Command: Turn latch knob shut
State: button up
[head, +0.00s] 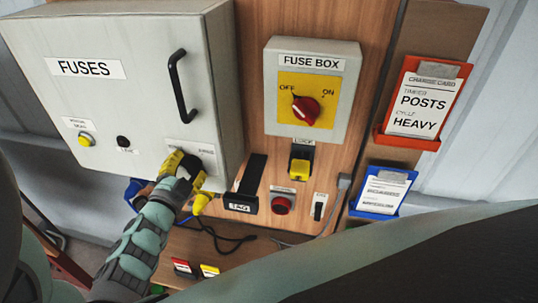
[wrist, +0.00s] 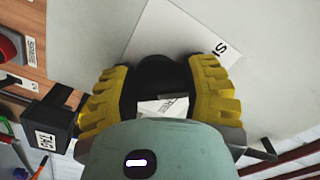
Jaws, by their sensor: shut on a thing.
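My gripper (head: 183,165) is at the lower right of the grey FUSES cabinet door (head: 130,100). In the wrist view its yellow fingers (wrist: 160,95) are closed on both sides of a round black latch knob (wrist: 162,72). The knob sits on a white label plate on the door, and its lettering is mostly covered. In the head view the knob (head: 207,153) is largely hidden by my fingers. The FUSES door looks closed against its box, with a black bar handle (head: 180,87) above the gripper.
Right of the cabinet are the FUSE BOX (head: 268,85) with a red rotary switch (head: 306,109), a yellow LOCK part (head: 300,167), a black TAG holder (head: 241,203) and a red button (head: 282,205). The TAG holder stands close beside my gripper. Orange and blue card holders hang farther right.

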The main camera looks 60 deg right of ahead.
jog(key=shift+f+n, duration=0.1)
jog(key=shift+n, duration=0.5)
jog(key=o, duration=1.2)
jog(key=shift+a, duration=0.1)
jog(key=v, duration=1.1)
jog(key=shift+s+a, duration=0.15)
jog(key=shift+a, duration=0.2)
